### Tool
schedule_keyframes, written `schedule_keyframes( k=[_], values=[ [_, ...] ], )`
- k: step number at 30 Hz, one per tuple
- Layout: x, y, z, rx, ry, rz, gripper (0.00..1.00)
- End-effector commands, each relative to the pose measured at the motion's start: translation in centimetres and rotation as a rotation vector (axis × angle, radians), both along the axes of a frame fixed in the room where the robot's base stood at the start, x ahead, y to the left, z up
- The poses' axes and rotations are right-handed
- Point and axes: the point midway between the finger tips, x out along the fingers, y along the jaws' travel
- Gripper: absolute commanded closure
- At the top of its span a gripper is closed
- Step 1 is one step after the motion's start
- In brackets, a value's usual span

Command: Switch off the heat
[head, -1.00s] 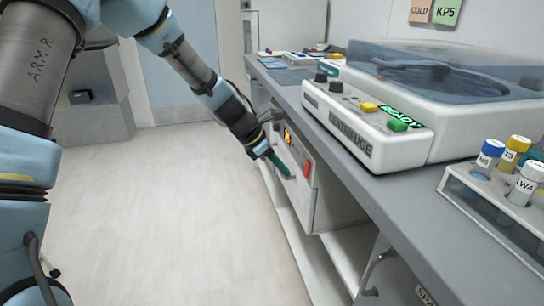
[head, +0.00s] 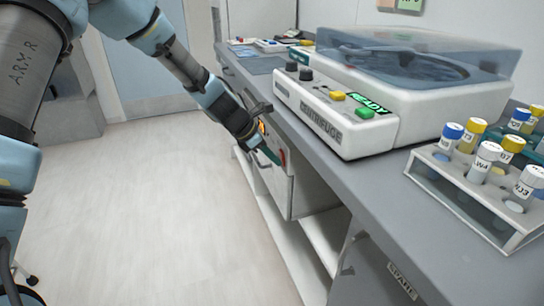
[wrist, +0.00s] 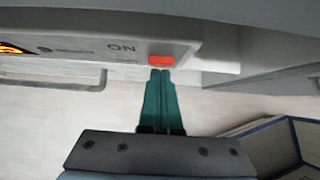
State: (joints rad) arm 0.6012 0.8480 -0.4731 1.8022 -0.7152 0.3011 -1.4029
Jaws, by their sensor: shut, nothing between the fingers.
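A white box (head: 278,190) is mounted under the counter. On its front is a small red switch (head: 282,157), with an orange-lit mark (head: 262,128) to its left. In the wrist view the red switch (wrist: 161,60) sits at the edge of the box's panel (wrist: 75,42), beside the printed word ON and an orange-and-black mark. My gripper (head: 273,158) is in front of the panel, close to the switch. In the wrist view its teal fingers (wrist: 161,75) are together and empty, tips just short of or touching the switch; I cannot tell which.
A centrifuge (head: 340,115) with a lit READY display stands on the grey counter (head: 350,185) above. A rack of capped tubes (head: 450,185) is near the counter's right front edge. A bar handle (wrist: 60,82) shows left in the wrist view. The floor (head: 150,200) to the left is clear.

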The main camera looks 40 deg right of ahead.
Motion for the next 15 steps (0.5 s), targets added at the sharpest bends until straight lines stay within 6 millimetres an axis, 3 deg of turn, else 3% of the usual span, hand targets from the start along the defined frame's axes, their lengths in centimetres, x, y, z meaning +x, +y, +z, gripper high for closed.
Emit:
schedule_keyframes(
  k=[15],
  values=[
    [0.0, 0.0, 1.6, -0.001, 0.001, 0.001, 1.0]
  ],
)
